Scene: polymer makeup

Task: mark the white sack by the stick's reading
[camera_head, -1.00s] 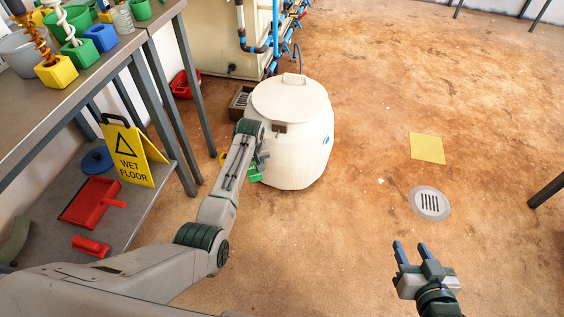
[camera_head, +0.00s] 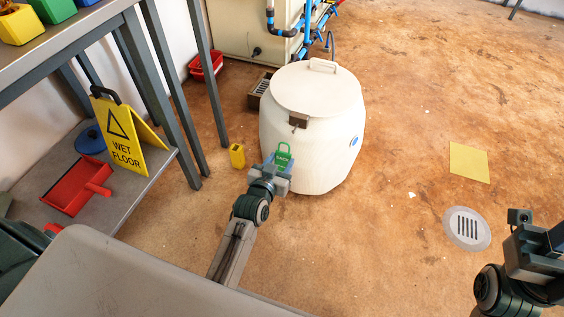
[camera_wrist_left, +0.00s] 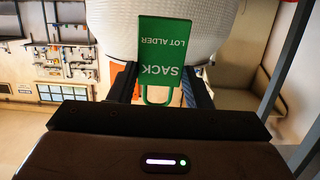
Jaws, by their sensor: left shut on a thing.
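The white sack (camera_head: 315,155) shows as a large, pale, rounded body with a flat lid (camera_head: 315,88) and a small brown clasp (camera_head: 298,120) on its front. My left gripper (camera_head: 276,172) is in front of its lower left side, shut on a green tag (camera_head: 283,157) with a loop. In the left wrist view the tag (camera_wrist_left: 165,50) reads "SACK LOT ALDER" upside down, between the fingers, with the woven white wall behind. I cannot tell whether the tag touches the sack. My right gripper (camera_head: 519,217) is partly visible at the right; its jaws are unclear. I cannot identify the stick.
A yellow tag-like piece (camera_head: 237,155) stands on the floor left of the sack. A grey bench (camera_head: 100,35) with a lower shelf and a wet-floor sign (camera_head: 127,135) is at the left. A drain (camera_head: 467,229) and yellow sheet (camera_head: 469,163) lie right. Open floor surrounds them.

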